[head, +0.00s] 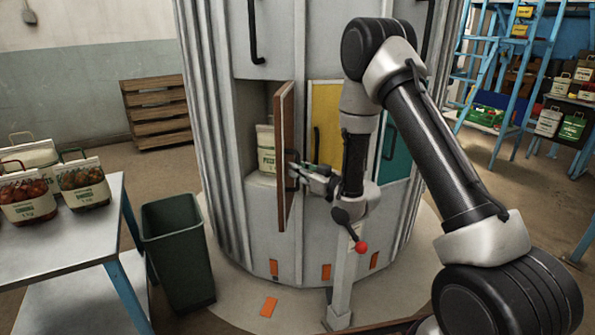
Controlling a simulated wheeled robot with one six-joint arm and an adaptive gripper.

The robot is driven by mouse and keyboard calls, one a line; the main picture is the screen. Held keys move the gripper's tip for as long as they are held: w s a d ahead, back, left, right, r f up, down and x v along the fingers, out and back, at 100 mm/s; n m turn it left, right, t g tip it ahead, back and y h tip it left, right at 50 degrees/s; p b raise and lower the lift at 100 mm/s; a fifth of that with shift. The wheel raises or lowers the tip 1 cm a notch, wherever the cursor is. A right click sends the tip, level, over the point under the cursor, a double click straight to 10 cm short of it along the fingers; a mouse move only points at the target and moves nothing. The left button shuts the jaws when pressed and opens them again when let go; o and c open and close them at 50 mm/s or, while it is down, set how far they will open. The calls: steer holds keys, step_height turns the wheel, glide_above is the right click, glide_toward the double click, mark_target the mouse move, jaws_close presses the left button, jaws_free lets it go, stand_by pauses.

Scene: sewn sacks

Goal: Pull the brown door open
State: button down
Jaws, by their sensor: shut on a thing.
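The brown door (284,165) on the grey round cabinet (220,120) stands swung outward, seen nearly edge-on. Its compartment behind is partly visible, with a pale sack (265,148) inside. My gripper (296,177) is at the door's dark handle (291,183) on the right-hand face and is shut on it. The fingertips are small in the view and partly merge with the handle.
A yellow door (327,120) and a teal door (396,155) are beside the open one. A dark green bin (178,245) and a table (60,238) with sacks stand at the left. A blue ladder (510,80) is at the right.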

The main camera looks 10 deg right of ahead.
steer(key=c, duration=1.5)
jaws_free()
steer(key=shift+w, duration=0.15)
steer(key=shift+o, duration=0.2)
steer(key=shift+d, duration=0.1)
steer(key=v, duration=0.7)
steer(key=shift+s, duration=0.25)
steer(key=shift+d, duration=0.1)
